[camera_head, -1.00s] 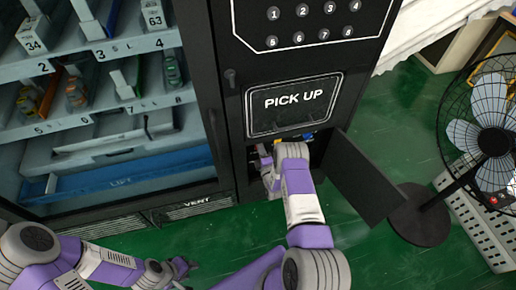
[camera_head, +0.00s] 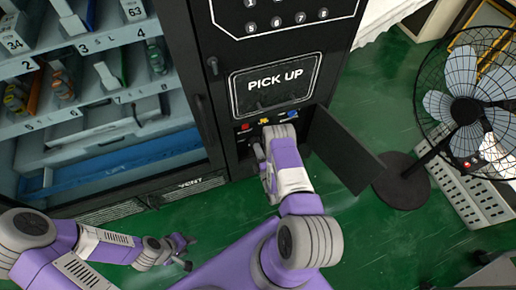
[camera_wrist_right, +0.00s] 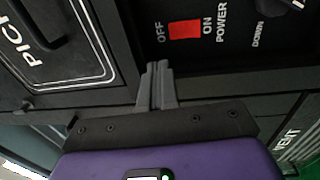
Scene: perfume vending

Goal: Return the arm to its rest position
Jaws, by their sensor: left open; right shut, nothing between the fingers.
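My right arm reaches toward the opened lower compartment of the black vending machine (camera_head: 205,90), below the "PICK UP" panel (camera_head: 275,83). My right gripper (camera_head: 259,158) is at the front of that compartment, partly hidden by its own wrist. In the right wrist view my right gripper (camera_wrist_right: 158,72) is shut with nothing in it, its tips just short of the red power switch (camera_wrist_right: 185,29) marked OFF and ON. My left gripper (camera_head: 188,252) is open and empty over the green floor, in front of the machine's vent.
The black compartment door (camera_head: 342,150) stands open to the right of my right arm. A standing fan (camera_head: 465,110) with a round black base (camera_head: 402,180) is beyond it. A white perforated crate (camera_head: 470,195) lies beside the fan. Green floor (camera_head: 365,240) is clear in front.

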